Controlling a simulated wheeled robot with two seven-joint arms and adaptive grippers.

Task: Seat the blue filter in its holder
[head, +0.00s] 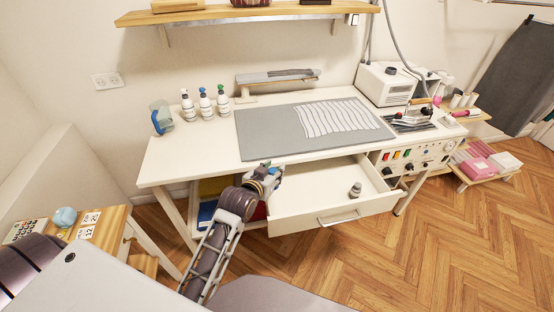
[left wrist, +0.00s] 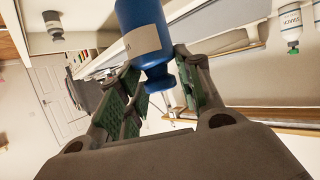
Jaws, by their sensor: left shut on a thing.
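The blue filter (left wrist: 148,35) is a blue cylinder with a pale label and a narrower end. In the left wrist view its narrow end sits between the fingers of my left gripper (left wrist: 160,90). In the head view my left gripper (head: 271,172) is at the left side of the open drawer, just below the table's front edge; a little blue shows at its fingers. It is shut on the filter. I cannot pick out the filter's holder for certain. My right gripper is not in view.
The open drawer (head: 310,204) holds a small grey bottle-like thing (head: 355,190). A grey mat (head: 265,135) with striped cloth lies on the table. Several spray bottles (head: 205,105) and a blue-handled jug (head: 160,117) stand at the left. A white machine (head: 384,84) and control panel (head: 420,160) are at the right.

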